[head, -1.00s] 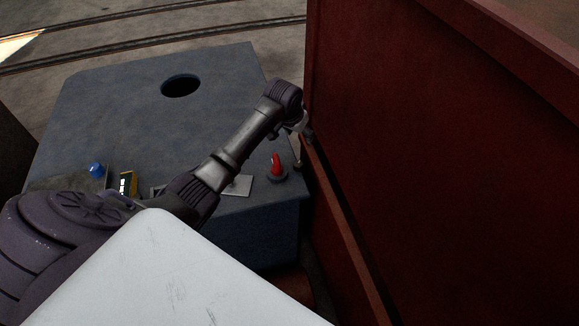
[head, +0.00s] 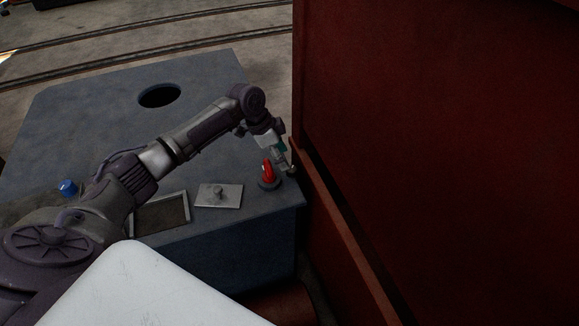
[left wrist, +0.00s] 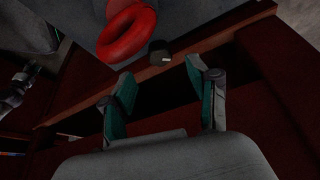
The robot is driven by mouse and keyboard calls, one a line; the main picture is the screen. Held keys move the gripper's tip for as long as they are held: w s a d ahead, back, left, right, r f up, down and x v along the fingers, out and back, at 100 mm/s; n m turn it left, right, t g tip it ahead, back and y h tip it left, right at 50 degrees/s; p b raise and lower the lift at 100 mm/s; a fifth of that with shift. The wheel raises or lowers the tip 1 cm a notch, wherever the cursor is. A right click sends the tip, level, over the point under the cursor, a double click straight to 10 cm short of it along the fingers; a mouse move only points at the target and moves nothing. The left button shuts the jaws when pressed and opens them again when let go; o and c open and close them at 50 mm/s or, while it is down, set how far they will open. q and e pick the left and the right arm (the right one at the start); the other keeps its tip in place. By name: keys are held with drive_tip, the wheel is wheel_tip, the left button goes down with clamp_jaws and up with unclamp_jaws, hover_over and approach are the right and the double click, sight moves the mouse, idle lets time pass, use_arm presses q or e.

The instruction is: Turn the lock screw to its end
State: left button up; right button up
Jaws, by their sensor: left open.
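My left gripper (head: 284,157) hangs over the right edge of the blue-grey cabinet, close to the red machine wall. In the left wrist view its two teal-padded fingers (left wrist: 160,72) are apart with nothing between them. A small dark stub (left wrist: 160,53), possibly the lock screw, lies just beyond the fingertips, near the reddish ledge. It shows in the head view as a small brownish knob (head: 292,170) beside the gripper's tip. A red knob (head: 267,171) on a dark round base stands just left of the gripper; it looks like a red ring (left wrist: 127,33) in the wrist view. My right gripper is not seen.
The cabinet top (head: 190,75) carries a dark round hole (head: 159,95), a blue button (head: 67,187), a framed dark panel (head: 162,214) and a metal plate with a small knob (head: 219,194). The tall red wall (head: 430,140) closes off the right side.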

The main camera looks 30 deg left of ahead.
sight(291, 169)
use_arm(q)
drive_tip(key=x, duration=0.5)
drive_tip(key=shift+d+f, duration=0.1)
drive_tip(key=shift+w+d+f, duration=0.1)
drive_tip(key=shift+f, duration=0.2)
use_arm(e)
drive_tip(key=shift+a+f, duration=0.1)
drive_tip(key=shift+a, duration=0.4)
